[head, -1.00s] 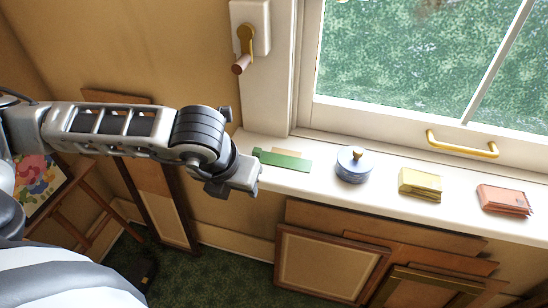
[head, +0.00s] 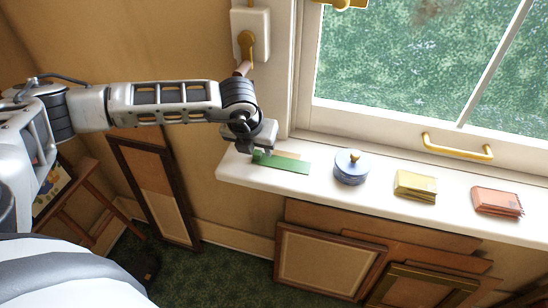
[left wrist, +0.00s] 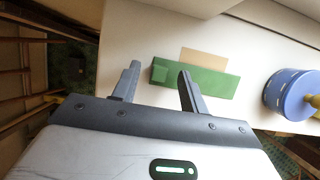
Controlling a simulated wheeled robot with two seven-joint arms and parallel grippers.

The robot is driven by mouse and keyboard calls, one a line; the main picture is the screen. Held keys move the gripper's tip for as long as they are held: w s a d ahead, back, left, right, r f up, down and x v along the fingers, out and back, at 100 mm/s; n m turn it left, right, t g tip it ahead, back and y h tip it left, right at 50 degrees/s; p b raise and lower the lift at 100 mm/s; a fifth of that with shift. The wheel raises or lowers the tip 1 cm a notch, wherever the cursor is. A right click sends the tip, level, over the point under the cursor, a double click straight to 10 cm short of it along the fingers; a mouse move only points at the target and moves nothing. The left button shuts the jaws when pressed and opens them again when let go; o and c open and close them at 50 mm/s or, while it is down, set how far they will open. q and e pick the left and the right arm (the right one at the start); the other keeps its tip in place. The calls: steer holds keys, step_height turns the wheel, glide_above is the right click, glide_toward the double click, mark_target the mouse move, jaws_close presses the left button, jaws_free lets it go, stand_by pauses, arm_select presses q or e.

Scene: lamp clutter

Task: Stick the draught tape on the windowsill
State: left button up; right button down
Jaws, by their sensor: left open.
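A flat green strip (head: 288,163), likely the draught tape, lies on the left end of the white windowsill (head: 322,180). It has a small raised block at its left end and a tan patch along its far side. My left gripper (head: 257,153) is open and empty at that left end. In the left wrist view the green strip (left wrist: 215,82) shows with its block between the two fingertips (left wrist: 158,68); one finger is just left of it, the other overlaps it. I cannot tell whether they touch it. My right gripper is not in view.
On the sill to the right stand a round blue lidded pot (head: 351,168), a yellow stack (head: 415,186) and a salmon stack (head: 497,202). The window frame with a brass handle (head: 458,147) rises behind. A crank (head: 246,45) is on the wall. Frames (head: 325,262) lean below.

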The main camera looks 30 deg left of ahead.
arm_select(q)
steer(key=shift+w+f, duration=0.2)
steer(key=shift+f, duration=0.35)
jaws_close()
steer(key=shift+r, duration=0.15)
